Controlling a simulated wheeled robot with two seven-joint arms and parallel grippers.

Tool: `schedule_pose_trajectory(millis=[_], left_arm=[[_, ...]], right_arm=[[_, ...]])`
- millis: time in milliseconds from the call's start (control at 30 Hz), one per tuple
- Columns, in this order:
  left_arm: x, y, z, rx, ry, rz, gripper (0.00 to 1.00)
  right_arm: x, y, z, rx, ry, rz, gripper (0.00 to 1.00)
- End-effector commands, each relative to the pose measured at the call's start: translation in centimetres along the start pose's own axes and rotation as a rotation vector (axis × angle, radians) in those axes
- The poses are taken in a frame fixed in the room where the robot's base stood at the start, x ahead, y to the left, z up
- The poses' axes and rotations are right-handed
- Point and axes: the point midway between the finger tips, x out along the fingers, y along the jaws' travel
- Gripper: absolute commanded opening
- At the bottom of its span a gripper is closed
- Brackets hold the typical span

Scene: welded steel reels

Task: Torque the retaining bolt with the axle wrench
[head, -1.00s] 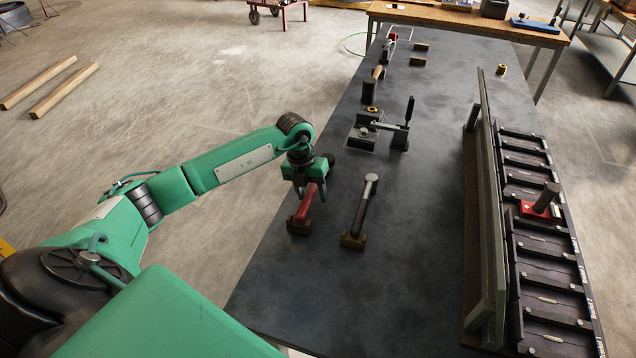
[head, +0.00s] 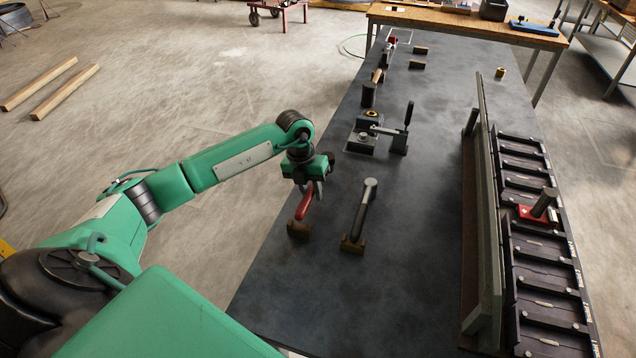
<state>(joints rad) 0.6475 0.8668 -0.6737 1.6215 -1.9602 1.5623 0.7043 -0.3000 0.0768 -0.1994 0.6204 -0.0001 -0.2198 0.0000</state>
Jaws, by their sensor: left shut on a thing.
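A red-handled tool (head: 304,207) slopes with its lower end at a small brown block (head: 298,230) near the table's left edge. My left gripper (head: 312,190) points down and is shut on its upper part, hiding that end. A second tool (head: 364,208), with a dark handle and a round grey head, leans on another brown block (head: 352,244) just to the right. I cannot tell for sure which is the axle wrench. A clamp fixture (head: 362,142) with an upright black lever stands farther back, with a brass-coloured ring (head: 372,113) behind. The retaining bolt is too small to make out.
The dark table (head: 400,290) is clear at front centre. A long upright steel rail (head: 488,220) and a rack of black bins (head: 545,270) with a red-based part (head: 538,212) line the right. A dark cylinder (head: 368,95) and small blocks lie at the back.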

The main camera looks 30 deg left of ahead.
Motion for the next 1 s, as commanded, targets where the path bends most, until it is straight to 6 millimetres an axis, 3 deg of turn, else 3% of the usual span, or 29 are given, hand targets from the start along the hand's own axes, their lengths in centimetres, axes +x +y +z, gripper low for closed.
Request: schedule_pose_trajectory(millis=[500,1000], left_arm=[[-4.3,-0.8,0.1,0.000,-0.002,0.001,0.00],[-5.1,-1.1,-0.4,0.001,-0.002,0.000,0.00]], right_arm=[[-2.6,0.1,-0.2,-0.001,0.000,0.001,0.36],[-3.2,0.5,-0.2,-0.003,-0.002,0.005,0.36]])
